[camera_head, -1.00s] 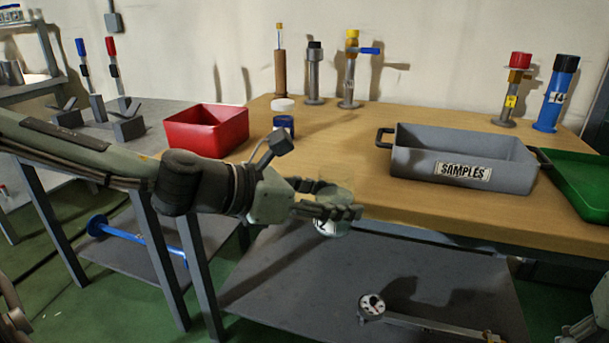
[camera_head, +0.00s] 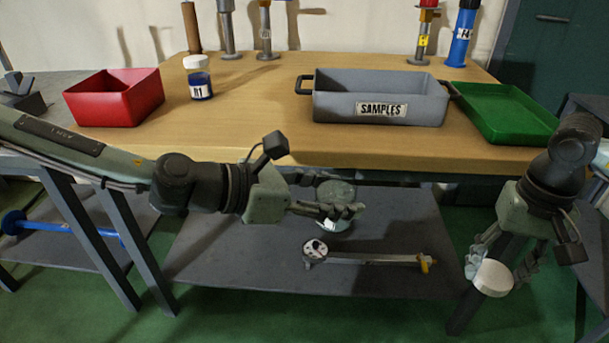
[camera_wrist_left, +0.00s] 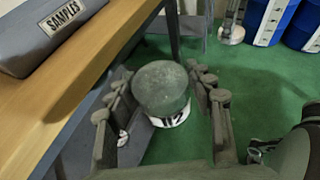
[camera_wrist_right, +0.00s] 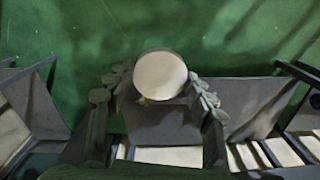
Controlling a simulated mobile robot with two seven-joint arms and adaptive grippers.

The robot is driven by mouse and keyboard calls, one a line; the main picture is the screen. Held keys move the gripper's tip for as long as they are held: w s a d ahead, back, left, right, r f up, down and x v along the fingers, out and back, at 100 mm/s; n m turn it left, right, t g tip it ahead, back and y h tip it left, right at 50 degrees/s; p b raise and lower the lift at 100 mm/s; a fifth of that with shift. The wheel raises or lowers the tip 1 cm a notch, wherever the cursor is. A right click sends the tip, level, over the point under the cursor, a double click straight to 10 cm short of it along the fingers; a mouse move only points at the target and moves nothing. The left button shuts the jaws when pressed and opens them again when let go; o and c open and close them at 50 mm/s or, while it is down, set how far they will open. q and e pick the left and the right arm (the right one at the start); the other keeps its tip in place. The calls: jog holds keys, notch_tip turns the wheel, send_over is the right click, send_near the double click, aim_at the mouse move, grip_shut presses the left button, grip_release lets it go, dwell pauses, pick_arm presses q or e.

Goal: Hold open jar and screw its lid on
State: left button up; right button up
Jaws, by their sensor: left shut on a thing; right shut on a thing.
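My left gripper (camera_head: 338,210) is shut on an open jar (camera_head: 336,190), a round jar of greenish, cloudy glass, in front of the table edge. In the left wrist view the jar (camera_wrist_left: 161,88) sits between the fingers, its round top facing the camera and a pale label low on its side. My right gripper (camera_head: 494,268) is shut on a white round lid (camera_head: 493,278), low at the right. In the right wrist view the lid (camera_wrist_right: 160,75) shows as a plain disc between the fingertips. Jar and lid are well apart.
The wooden table (camera_head: 250,110) holds a red bin (camera_head: 115,100), a small blue jar with a white cap (camera_head: 199,80), a grey SAMPLES crate (camera_head: 380,100) and a green tray (camera_head: 505,112). Below, a grey shelf (camera_head: 240,250) carries a gauge tool (camera_head: 370,258). Space between my grippers is free.

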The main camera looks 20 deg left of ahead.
pick_arm(q)
jog(key=d+f+m+g+h, duration=0.1)
jog(key=d+f+m+g, duration=0.1)
jog(key=d, duration=0.5)
jog(key=shift+f, duration=0.45)
jog(key=shift+s, duration=0.1)
pick_arm(e)
jog(key=a+r, duration=1.9)
jog(key=a, duration=0.1)
jog(key=shift+r, duration=0.25)
jog(key=shift+f, duration=0.1)
jog(key=shift+f, duration=1.95)
jog(key=shift+f, duration=0.1)
